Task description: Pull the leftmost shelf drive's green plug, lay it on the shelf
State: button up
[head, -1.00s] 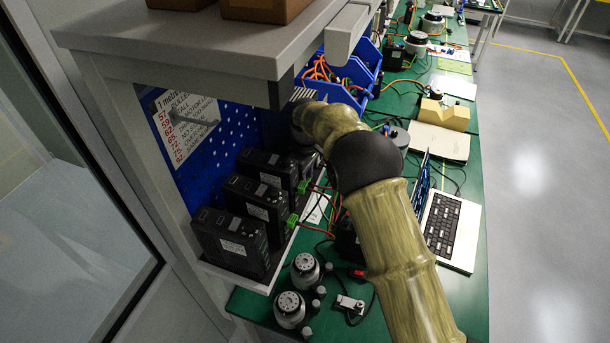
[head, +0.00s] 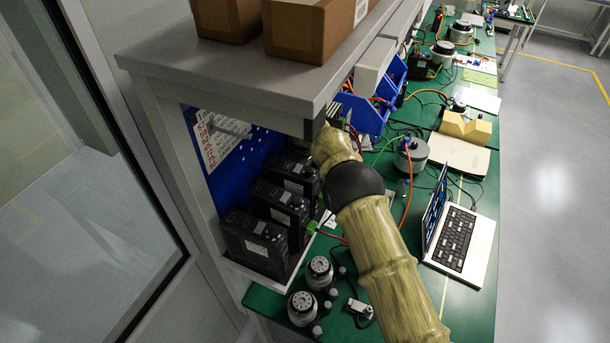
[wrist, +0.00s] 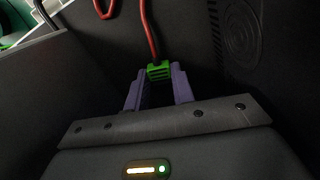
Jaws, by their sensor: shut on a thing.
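Black drives stand in a row on the shelf (head: 298,265) in the head view: the nearest drive (head: 254,243), a second drive (head: 280,210) and a third behind (head: 296,173). One green plug (head: 312,227) shows at the second drive's lower front. My gripper is hidden in the head view behind my arm, which reaches under the overhead board. In the wrist view, my gripper (wrist: 159,86) has its purple fingers shut on a green plug (wrist: 159,71) with a red cable running up from it. Dark casings flank it. I cannot tell which drive it belongs to or whether it is seated.
The overhead board (head: 245,65) carries cardboard boxes (head: 310,30). Round motors (head: 303,306) stand on the green bench below the shelf. An open laptop (head: 457,240), a grey motor (head: 412,156) and loose cables lie to the right. The floor beyond is clear.

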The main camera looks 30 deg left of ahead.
jog(key=shift+a, duration=0.25)
jog(key=o, duration=1)
jog(key=shift+o, duration=0.2)
jog(key=shift+d, duration=0.1)
